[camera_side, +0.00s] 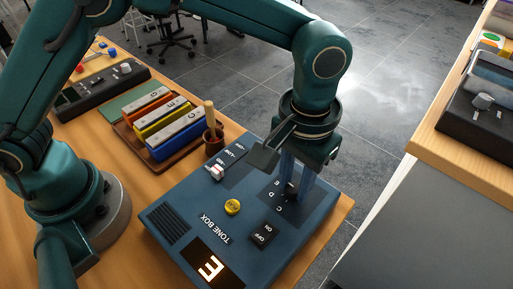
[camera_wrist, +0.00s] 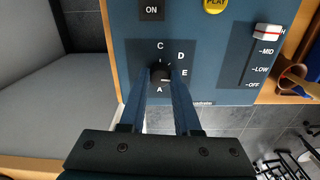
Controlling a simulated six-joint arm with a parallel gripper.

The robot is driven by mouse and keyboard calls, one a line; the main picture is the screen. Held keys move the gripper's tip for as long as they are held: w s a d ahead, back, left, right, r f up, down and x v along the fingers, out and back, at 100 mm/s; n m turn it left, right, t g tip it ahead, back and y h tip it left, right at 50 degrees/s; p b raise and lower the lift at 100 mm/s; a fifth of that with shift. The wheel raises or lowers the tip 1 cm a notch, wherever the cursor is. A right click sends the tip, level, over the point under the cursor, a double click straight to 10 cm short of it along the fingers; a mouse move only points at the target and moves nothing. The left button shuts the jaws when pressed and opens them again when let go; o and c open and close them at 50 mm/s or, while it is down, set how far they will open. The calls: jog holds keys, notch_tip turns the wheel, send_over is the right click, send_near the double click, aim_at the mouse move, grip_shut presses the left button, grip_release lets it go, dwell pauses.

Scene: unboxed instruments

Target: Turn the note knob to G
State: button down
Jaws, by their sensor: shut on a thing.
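The tone box (camera_side: 178,205) is a dark blue panel near the table's front edge. Its black note knob (camera_wrist: 161,75) has letters C, D, E and A visible around it; the G position is hidden by my gripper. A pale mark on the knob points roughly right, towards E. The lit display (camera_side: 211,267) reads E. My gripper (camera_side: 292,190) points down over the knob, and its two blue fingers are closed on the knob's sides. In the side view the knob is mostly hidden behind the fingers.
The box also bears a yellow PLAY button (camera_side: 232,207), an ON/OFF switch (camera_side: 264,235) and a white-and-red slider (camera_wrist: 268,31) at its high end. Behind stand a brown cup (camera_side: 213,142) with a wooden stick and a tray of coloured bars (camera_side: 172,133).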

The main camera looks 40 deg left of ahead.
aim_at(294, 187)
jog(key=m, duration=0.4)
jog(key=shift+m, duration=1.9)
jog(key=c, duration=0.6)
grip_release()
jog(key=shift+r, duration=2.6)
